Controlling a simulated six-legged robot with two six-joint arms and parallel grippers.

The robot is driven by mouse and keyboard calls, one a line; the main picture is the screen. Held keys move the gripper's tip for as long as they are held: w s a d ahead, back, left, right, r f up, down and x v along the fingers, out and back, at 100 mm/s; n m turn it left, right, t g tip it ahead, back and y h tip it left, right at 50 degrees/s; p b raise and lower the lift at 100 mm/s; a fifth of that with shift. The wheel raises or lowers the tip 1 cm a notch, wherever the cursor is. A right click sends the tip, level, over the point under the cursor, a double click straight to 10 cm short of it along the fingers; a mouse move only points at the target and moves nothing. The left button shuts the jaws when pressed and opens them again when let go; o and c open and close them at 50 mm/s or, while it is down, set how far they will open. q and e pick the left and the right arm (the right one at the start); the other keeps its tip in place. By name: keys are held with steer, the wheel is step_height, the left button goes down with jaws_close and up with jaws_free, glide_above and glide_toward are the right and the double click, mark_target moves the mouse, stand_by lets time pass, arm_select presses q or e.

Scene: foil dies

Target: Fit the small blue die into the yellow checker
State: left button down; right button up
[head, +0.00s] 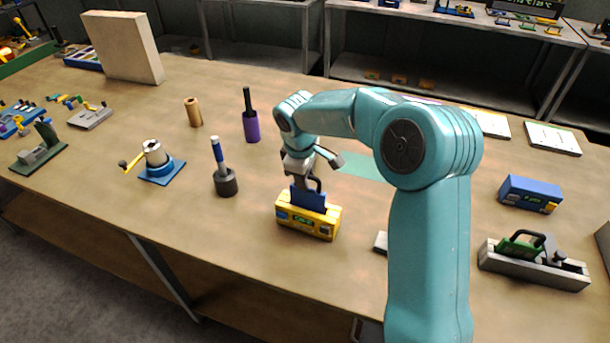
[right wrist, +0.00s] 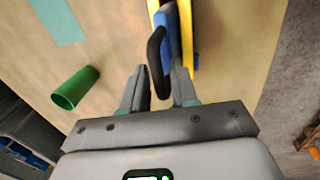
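The yellow checker (head: 292,219) stands on the bench near its front edge, in the middle of the head view. The small blue die (head: 309,200) stands upright in its top, its lower part hidden by the yellow body. The die (right wrist: 165,20) has a black loop handle (right wrist: 156,62). My right gripper (head: 299,172) is above the die; in the right wrist view its fingers (right wrist: 160,80) stand apart on either side of the handle, with a gap visible. The yellow checker's edge (right wrist: 187,30) shows beside the die there. My left gripper is not in view.
A blue-handled tool (head: 224,180) and a purple-based tool (head: 251,125) stand to the left. A green cup (right wrist: 76,87) lies near a teal mat (right wrist: 58,20).

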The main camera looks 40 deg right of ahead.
steer(key=shift+o, duration=0.5)
steer(key=shift+s+a+r, duration=0.1)
steer(key=shift+s+r, duration=0.15)
steer(key=shift+s, duration=0.1)
steer(key=shift+w+r, duration=0.2)
steer(key=shift+r, duration=0.05)
step_height(320, 180, up, 11)
steer(key=s+a, duration=0.1)
steer(key=a, duration=0.1)
steer(key=shift+r, duration=0.15)
steer(key=shift+s, duration=0.1)
steer(key=shift+s, duration=0.1)
